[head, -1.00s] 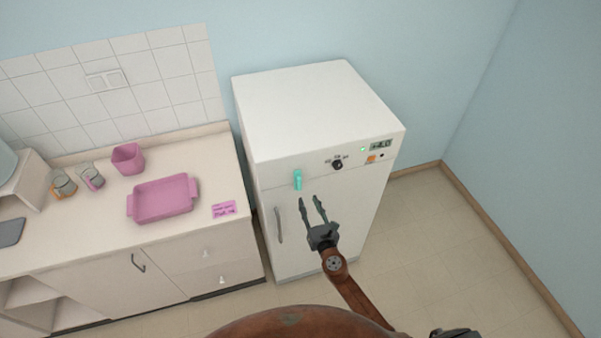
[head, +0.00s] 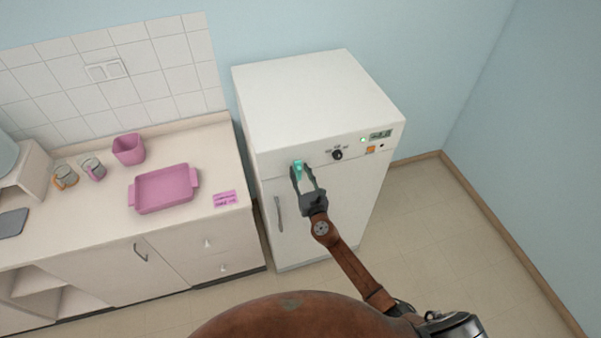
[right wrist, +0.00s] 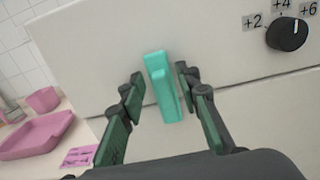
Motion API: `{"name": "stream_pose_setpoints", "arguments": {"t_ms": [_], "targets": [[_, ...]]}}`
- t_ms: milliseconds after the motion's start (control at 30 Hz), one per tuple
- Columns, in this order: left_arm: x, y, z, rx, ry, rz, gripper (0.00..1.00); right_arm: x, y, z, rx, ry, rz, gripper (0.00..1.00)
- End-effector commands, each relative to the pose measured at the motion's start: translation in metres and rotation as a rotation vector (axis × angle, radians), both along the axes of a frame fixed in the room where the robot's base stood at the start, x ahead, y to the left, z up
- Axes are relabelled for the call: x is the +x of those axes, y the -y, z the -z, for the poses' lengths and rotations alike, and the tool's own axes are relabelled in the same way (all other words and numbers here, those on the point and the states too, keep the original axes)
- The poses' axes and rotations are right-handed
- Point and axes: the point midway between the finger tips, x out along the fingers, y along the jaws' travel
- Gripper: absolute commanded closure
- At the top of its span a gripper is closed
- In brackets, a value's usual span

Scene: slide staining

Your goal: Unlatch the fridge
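The white fridge (head: 330,210) stands right of the counter, its door closed. A teal latch (head: 297,168) sits at the upper left of its front, across the seam above the door, and shows large in the right wrist view (right wrist: 162,90). My right gripper (head: 302,174) is at the latch. In the right wrist view its two fingers (right wrist: 158,95) are spread apart, one on each side of the latch, with a visible gap on the left. The gripper partly hides the latch's lower part in the head view. My left gripper is not in view.
A grey door handle (head: 279,213) is below the latch. The floor at right is clear.

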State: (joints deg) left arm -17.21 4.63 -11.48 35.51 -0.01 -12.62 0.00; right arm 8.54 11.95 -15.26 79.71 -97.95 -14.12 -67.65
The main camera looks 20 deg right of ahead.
Motion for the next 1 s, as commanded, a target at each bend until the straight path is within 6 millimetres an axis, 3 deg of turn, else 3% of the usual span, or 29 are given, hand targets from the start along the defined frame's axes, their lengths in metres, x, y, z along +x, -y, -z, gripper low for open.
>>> {"name": "stream_pose_setpoints", "arguments": {"t_ms": [67, 500, 1000], "targets": [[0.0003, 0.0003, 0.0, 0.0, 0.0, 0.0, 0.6, -0.0002, 0.0001, -0.0001, 0.0, 0.0, 0.0, 0.7], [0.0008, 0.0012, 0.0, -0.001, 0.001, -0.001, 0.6, -0.0004, 0.0001, -0.0002, 0.0, 0.0, 0.0, 1.0], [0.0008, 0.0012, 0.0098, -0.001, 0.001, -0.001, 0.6, -0.0004, 0.0031, 0.0015, 0.114, -0.003, 0.0, 1.0]]}}
